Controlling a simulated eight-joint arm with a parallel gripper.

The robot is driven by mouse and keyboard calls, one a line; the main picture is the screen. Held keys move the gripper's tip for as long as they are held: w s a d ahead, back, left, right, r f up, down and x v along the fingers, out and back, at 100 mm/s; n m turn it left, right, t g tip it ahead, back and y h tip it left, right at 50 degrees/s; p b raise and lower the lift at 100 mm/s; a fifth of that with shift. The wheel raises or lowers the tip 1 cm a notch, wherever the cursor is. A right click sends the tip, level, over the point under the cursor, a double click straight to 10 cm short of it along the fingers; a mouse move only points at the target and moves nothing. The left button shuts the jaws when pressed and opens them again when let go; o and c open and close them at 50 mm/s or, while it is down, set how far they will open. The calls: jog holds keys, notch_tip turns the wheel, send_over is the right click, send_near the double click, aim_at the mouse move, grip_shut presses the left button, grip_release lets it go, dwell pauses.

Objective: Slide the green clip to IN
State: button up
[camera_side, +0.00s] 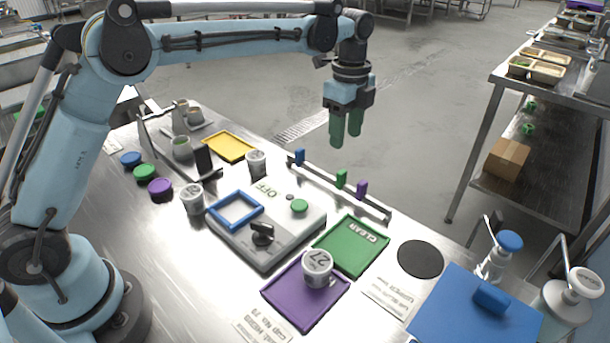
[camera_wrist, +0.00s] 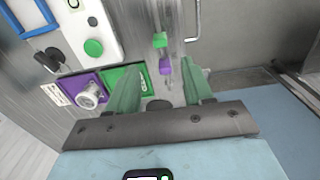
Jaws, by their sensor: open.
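The green clip (camera_side: 341,178) sits on a rail (camera_side: 318,178), between a blue clip (camera_side: 300,157) on the left and a purple clip (camera_side: 361,189) on the right. In the wrist view the green clip (camera_wrist: 160,40) lies beyond the purple clip (camera_wrist: 165,66), on the rail ahead of my fingertips. My gripper (camera_side: 346,140) has two green fingers pointing down, above and behind the rail in the side view, apart from the clips. In the wrist view my gripper (camera_wrist: 164,68) is open with nothing between its fingers. I cannot read any IN mark on the rail.
A grey device (camera_side: 280,240) with a blue frame and a green button stands in front of the rail. A green tray (camera_side: 350,262) and a purple tray (camera_side: 285,308) with a white cup (camera_side: 317,266) are nearby. A blue-lidded box (camera_side: 450,315) is at the right front.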

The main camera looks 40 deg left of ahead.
aim_at(342, 171)
notch_tip(342, 171, down, 11)
jog(key=shift+f, duration=0.15)
dwell(0.4)
grip_shut()
